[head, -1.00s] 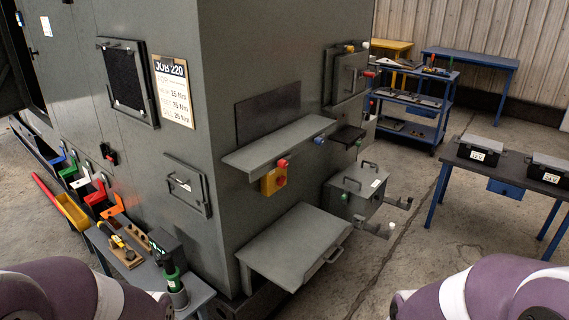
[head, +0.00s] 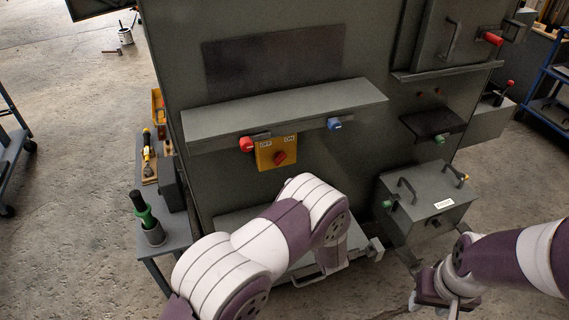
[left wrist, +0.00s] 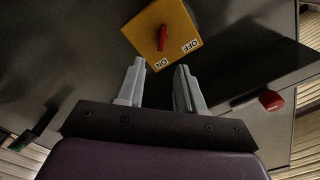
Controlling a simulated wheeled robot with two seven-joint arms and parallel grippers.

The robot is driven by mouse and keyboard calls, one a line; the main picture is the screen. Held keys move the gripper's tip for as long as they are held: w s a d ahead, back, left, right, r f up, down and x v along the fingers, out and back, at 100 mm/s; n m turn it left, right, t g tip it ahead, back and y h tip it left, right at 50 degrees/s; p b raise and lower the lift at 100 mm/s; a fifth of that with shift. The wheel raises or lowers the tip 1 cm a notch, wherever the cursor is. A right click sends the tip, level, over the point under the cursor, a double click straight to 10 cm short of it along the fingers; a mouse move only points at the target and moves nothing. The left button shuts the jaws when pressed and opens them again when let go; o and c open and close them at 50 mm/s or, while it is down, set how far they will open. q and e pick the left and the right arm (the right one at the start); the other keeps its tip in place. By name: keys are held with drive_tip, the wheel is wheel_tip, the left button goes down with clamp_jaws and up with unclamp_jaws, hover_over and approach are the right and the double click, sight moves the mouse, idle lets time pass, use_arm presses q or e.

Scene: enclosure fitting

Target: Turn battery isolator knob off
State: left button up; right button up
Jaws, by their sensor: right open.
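The battery isolator is a yellow plate (head: 265,154) with a red knob (head: 280,158) on the grey enclosure face, below a shelf. OFF is printed at its left and ON at its right. In the left wrist view the yellow plate (left wrist: 183,22) is turned, and the lower end of the red knob (left wrist: 162,38) points towards the ON label. My left gripper (left wrist: 160,63) is open and empty, its fingertips facing the plate, apart from the knob. In the head view my left arm hides that gripper. My right gripper (head: 428,304) is open at the lower right, away from the isolator.
The shelf (head: 285,112) juts out above the isolator. A red knob (head: 246,144) and a blue knob (head: 334,124) sit at its front edge. A grey box (head: 425,205) with handles is at right. A side bench (head: 175,231) with tools stands at left.

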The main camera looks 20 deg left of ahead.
sight(281, 162)
use_arm(q)
drive_tip(key=x, duration=0.5)
drive_tip(key=p+x, duration=0.1)
drive_tip(key=x, duration=0.5)
drive_tip(key=shift+a, duration=0.4)
clamp_jaws()
